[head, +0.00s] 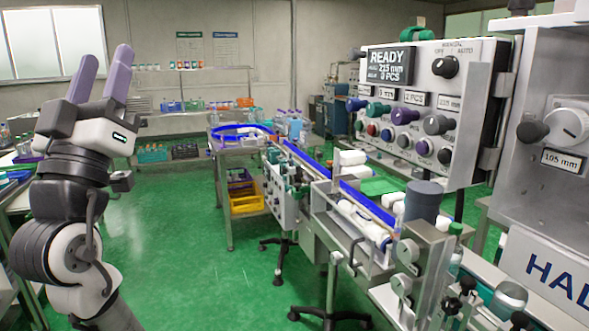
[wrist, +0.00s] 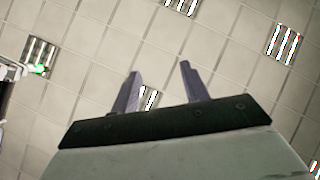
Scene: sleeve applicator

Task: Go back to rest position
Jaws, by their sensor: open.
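My gripper (head: 103,72) is raised at the left of the head view, with its two purple fingers pointing up. The fingers are apart and nothing is between them. In the wrist view my gripper (wrist: 160,85) points at the tiled ceiling, and its fingers are empty there too. My gripper is well to the left of the machine and touches nothing.
A control panel (head: 408,160) with a READY display and several coloured knobs stands at the right. A conveyor (head: 320,168) with blue rails runs back toward a table. A yellow crate (head: 246,200) sits under that table. Green floor (head: 190,255) between my arm and the machine is clear.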

